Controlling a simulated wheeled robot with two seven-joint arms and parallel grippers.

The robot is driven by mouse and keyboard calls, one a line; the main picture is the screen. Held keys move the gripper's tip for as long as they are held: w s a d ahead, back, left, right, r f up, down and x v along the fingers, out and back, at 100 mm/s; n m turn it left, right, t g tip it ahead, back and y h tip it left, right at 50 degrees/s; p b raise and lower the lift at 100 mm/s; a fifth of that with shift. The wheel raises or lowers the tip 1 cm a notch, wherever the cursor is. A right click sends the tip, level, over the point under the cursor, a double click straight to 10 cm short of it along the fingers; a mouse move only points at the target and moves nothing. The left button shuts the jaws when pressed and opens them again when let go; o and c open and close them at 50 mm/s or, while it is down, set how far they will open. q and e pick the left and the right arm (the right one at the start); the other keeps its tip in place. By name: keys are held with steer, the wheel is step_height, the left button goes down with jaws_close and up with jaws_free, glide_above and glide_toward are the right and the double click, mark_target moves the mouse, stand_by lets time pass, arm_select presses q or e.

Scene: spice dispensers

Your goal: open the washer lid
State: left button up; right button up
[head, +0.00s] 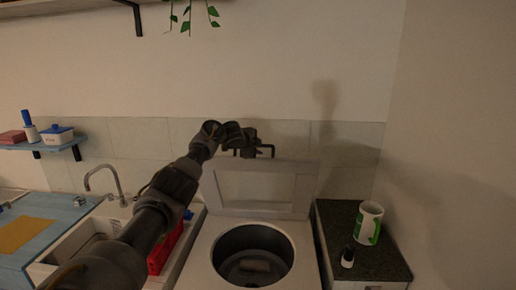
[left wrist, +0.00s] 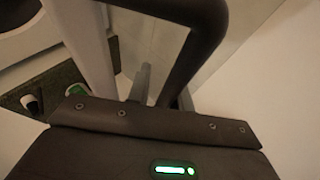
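The washer (head: 195,262) stands in the middle of the head view with its round drum opening uncovered. Its pale lid (head: 255,187) is raised, standing nearly upright at the back and showing its recessed inner face. My left arm reaches up from the lower left, and my left gripper (head: 254,150) is just above and behind the lid's top edge. Its fingers look apart, with nothing seen between them. Whether it touches the lid is not clear. The left wrist view shows dark finger parts (left wrist: 195,50) close up. My right gripper is not in view.
A sink tap (head: 104,178) and a red container (head: 165,250) are at left. A wall shelf (head: 45,143) hangs farther left.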

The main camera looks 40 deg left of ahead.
arm_select(q)
steer(key=b+v, duration=0.5)
steer(key=v, duration=0.5)
steer(key=shift+s+r, duration=0.2)
steer(key=shift+s, duration=0.05)
stand_by(0.3)
